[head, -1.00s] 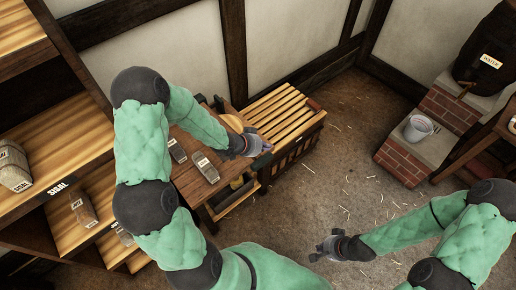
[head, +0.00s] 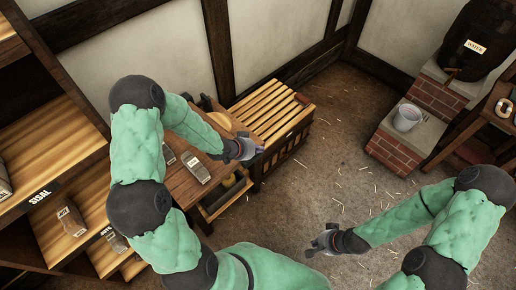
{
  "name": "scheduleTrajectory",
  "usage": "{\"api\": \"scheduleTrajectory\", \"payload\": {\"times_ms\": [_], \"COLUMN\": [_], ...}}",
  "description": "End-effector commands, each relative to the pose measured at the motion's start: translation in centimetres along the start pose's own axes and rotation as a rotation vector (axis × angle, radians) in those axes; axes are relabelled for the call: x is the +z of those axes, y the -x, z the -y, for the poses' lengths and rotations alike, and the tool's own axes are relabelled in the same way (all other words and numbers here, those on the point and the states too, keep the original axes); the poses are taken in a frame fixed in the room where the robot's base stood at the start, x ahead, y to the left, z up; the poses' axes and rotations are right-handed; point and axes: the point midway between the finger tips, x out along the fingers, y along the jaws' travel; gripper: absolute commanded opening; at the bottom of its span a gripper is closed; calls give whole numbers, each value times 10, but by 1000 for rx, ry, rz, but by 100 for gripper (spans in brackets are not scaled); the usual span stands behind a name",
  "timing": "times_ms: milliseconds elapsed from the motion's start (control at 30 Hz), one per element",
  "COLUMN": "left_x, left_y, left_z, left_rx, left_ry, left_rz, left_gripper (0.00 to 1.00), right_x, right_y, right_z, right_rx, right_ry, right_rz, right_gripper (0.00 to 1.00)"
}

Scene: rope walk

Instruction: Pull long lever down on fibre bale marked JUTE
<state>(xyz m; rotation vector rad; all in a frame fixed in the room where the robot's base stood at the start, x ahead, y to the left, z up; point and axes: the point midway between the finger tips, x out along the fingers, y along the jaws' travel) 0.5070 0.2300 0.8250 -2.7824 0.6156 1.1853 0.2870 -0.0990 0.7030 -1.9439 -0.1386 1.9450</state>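My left gripper (head: 254,151) is over the right edge of a small wooden table, beside a slatted wooden crate. I cannot tell whether its fingers are open or shut. My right gripper (head: 318,243) hangs low over the bare floor, with its fingers apart and nothing between them. Small grey-brown bales stand on the left shelves, one (head: 71,219) on the middle shelf and one (head: 115,241) lower down; their labels are too small to read surely. A shelf sign (head: 43,193) reads SISAL. I cannot make out a long lever or a bale marked JUTE.
The table (head: 183,186) holds two dark-and-grey tools (head: 197,168) and has an open drawer. The slatted crate (head: 268,112) stands behind it. A bucket (head: 407,117) on brick steps and a WATER barrel (head: 477,42) are at right. The middle floor is clear.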

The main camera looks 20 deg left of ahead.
Motion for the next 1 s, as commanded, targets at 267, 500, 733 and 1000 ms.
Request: {"api": "scheduleTrajectory", "payload": {"times_ms": [267,500,733,1000], "left_x": [29,43,44,38], "left_y": [-28,-42,-42,-39], "left_z": [-3,-5,-6,-7], "left_rx": [2,0,0,0], "left_ry": [0,1,4,5], "left_rz": [2,1,6,9], "left_gripper": [0,0,0,0], "right_x": [-1,-2,-2,-1], "right_y": [-31,-45,-44,-38], "right_z": [-11,-16,-16,-14], "right_rx": [0,0,0,0], "right_ry": [0,0,0,0], "right_rz": [0,1,0,0], "right_gripper": [0,0,0,0]}}
